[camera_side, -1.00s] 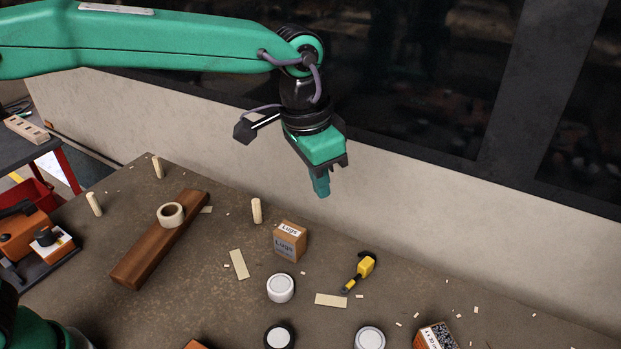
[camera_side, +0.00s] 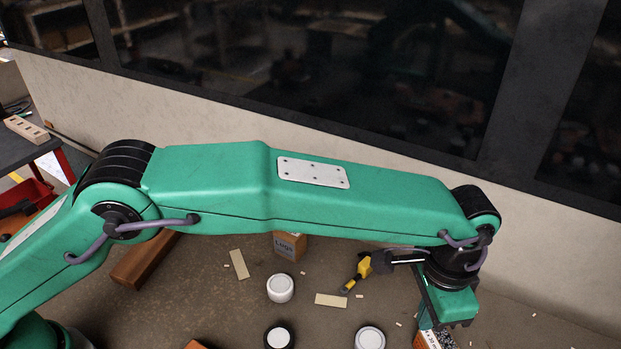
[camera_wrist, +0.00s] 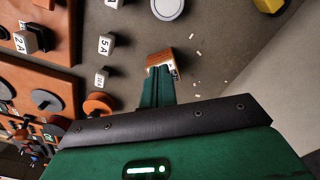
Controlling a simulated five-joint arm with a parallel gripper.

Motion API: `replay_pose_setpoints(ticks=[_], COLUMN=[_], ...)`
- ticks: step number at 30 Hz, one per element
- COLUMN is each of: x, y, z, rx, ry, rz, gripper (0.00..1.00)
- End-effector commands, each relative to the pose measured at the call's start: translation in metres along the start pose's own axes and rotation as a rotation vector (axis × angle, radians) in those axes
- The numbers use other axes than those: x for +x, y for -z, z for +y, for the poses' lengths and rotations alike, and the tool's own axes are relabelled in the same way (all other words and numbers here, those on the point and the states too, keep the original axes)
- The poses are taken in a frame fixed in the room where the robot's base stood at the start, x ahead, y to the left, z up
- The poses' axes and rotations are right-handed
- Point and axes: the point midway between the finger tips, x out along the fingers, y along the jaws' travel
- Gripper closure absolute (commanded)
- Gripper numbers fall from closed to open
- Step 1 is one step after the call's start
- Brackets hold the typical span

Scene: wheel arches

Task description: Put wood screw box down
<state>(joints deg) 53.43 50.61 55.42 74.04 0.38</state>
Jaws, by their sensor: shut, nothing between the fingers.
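A small brown box with a printed pale label (camera_side: 437,341), likely the wood screw box, stands on the bench at the bottom right of the side view. It also shows in the wrist view (camera_wrist: 155,58), just beyond my fingertips. My gripper (camera_side: 426,324) points down over it with its fingers shut and empty. In the wrist view my fingers (camera_wrist: 159,76) overlap the box and hide part of it. I cannot tell whether they touch it.
A Lugs box (camera_side: 291,246) is partly hidden behind my arm. A yellow-and-black tool (camera_side: 357,274), white-lidded tins (camera_side: 280,288) and pale strips (camera_side: 331,300) lie left of my gripper. An orange board (camera_wrist: 60,75) with numbered blocks fills the left of the wrist view.

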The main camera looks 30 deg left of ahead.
Motion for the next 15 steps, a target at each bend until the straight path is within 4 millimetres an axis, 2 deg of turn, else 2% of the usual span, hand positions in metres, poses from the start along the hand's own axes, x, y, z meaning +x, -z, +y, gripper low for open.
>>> replay_pose_setpoints(ticks=[8,15], x=[0.004,0.025], y=[0.000,-0.001], z=[0.000,0.000], rx=[0.000,-0.001], ry=[0.000,0.000], rz=[0.001,-0.002], gripper=[1.00,1.00])
